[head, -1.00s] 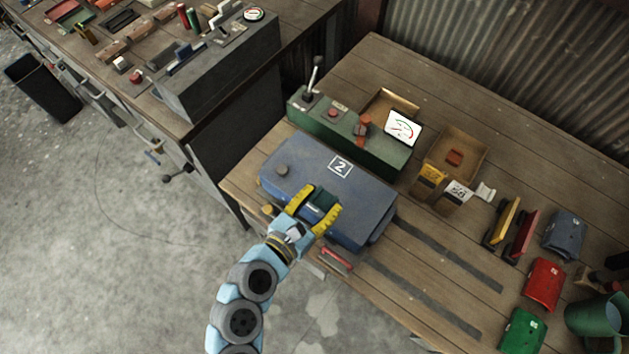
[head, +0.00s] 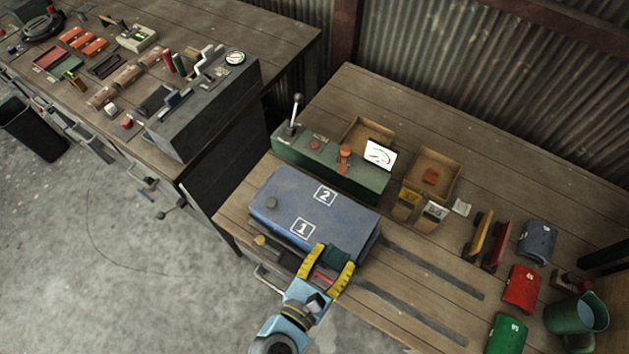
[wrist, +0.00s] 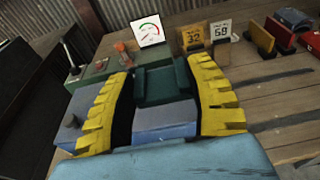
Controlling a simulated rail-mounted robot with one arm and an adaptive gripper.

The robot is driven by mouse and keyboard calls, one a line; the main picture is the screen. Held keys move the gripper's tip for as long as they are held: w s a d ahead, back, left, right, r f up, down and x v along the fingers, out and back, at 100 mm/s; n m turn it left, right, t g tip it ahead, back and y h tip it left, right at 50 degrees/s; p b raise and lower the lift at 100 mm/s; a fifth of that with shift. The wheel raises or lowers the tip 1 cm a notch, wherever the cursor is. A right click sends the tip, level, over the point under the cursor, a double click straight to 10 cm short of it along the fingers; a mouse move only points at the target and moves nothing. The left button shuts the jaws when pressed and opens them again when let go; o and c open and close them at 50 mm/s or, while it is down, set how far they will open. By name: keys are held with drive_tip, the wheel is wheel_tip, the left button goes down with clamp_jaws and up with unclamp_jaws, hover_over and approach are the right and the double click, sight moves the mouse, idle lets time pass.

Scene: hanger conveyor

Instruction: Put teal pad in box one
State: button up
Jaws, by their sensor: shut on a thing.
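My gripper (head: 336,257) has yellow fingers and is shut on the teal pad (head: 338,254), held by its sides. In the wrist view the dark teal pad (wrist: 163,84) lies between both fingers. The blue case (head: 276,190) sits on the wooden bench. Its top bears a white square marked 1 (head: 303,229) nearer me and one marked 2 (head: 324,195) behind. My gripper is at the case's near right corner, to the right of square 1. I cannot tell how high the pad is above the case.
A green control box (head: 330,163) with a lever and gauge stands behind the case. Wooden trays (head: 435,175), yellow and red pads, coloured packets (head: 522,290) and a green jug (head: 577,315) are to the right. Bare bench with dark strips (head: 430,268) lies between.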

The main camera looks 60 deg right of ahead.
drive_tip(key=w+a+f+n+t+y, duration=0.2)
drive_tip(key=w+a+n+t, duration=0.25)
drive_tip(key=w, duration=0.55)
drive_tip(key=w+a+f+n+t+y, duration=0.25)
drive_tip(key=w+a+t, duration=0.3)
drive_tip(key=w, duration=0.55)
drive_tip(key=w+a+r+n+t+y, duration=0.2)
drive_tip(key=w+a+r+n+y, duration=0.1)
drive_tip(key=w+a+r, duration=0.2)
drive_tip(key=w+a+r+n+t+y, duration=0.2)
drive_tip(key=w+a+r, duration=0.4)
drive_tip(key=w, duration=0.5)
wheel_tip(320, 180, up, 3)
drive_tip(key=shift+a+f+n+t+y, duration=0.15)
drive_tip(key=shift+a+n+t+y, duration=0.15)
drive_tip(key=shift+n+y, duration=0.7)
drive_tip(key=shift+w, duration=0.1)
